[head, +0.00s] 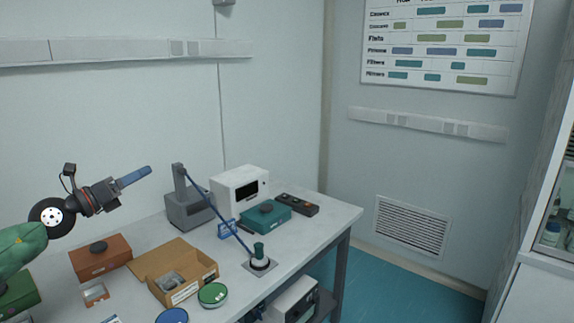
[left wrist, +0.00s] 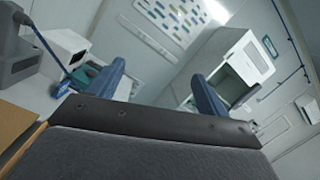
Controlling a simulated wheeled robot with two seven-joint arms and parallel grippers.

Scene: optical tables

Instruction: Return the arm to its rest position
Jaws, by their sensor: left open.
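My left arm comes in from the left in the head view, raised above the left part of the table (head: 330,214). Its left gripper (head: 148,172) has blue fingers that point right and slightly up, clear of everything on the table. In the left wrist view the two blue fingers (left wrist: 160,92) stand wide apart with nothing between them. The gripper is open and empty. My right gripper does not show in either view.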

